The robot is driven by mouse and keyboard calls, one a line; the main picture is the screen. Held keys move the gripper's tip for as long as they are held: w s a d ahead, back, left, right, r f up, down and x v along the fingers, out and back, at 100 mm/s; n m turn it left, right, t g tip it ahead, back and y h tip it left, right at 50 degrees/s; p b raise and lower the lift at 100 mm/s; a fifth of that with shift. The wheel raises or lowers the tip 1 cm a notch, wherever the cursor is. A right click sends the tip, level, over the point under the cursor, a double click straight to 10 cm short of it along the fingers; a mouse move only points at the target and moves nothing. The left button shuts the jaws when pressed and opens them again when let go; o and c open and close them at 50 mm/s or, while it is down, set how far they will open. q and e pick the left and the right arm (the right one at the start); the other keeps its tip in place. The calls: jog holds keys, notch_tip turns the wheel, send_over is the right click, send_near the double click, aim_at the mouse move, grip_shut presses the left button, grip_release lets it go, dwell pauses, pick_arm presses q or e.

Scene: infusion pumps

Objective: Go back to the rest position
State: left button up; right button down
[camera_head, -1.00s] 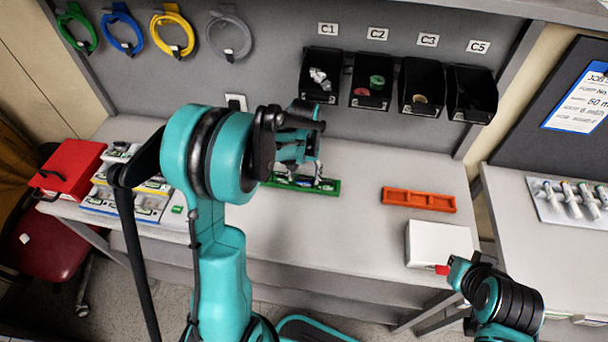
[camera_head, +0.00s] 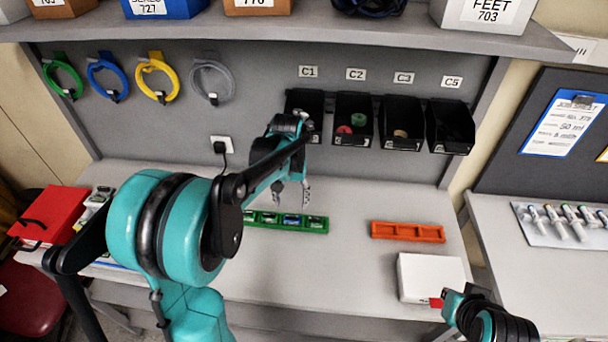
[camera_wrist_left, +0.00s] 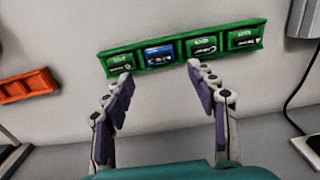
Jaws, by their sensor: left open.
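My left gripper (camera_head: 291,191) is open and empty, raised above the table in front of the green tray. In the left wrist view its two fingers (camera_wrist_left: 163,85) stand wide apart, with nothing between them. The green tray (camera_head: 327,230) lies on the table, partly hidden by my left arm in the head view. In the left wrist view the tray (camera_wrist_left: 111,72) shows green-labelled pieces and one blue piece in its compartments. My right gripper (camera_head: 452,304) is at the lower right beside the white box, a red bit at its tip; its jaws are unclear.
An orange tray (camera_head: 408,232) and a white box (camera_head: 430,277) are on the right of the table. Black bins (camera_head: 452,127) hang on the back wall under a shelf (camera_head: 300,33). A red case (camera_head: 55,215) stands at the left.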

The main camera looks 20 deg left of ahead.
pick_arm(q)
jog(key=s+d+m+t+b, duration=0.1)
jog(key=s+d+t+b, duration=0.1)
jog(key=s, duration=0.6)
jog(key=s+d+m+t+b, duration=0.2)
jog(key=s+d+t, duration=0.3)
jog(key=s, duration=0.3)
jog(key=shift+s+d+r+b, duration=0.15)
jog(key=shift+s+r+b, duration=0.15)
jog(key=shift+r+b, duration=0.15)
dwell(1.1)
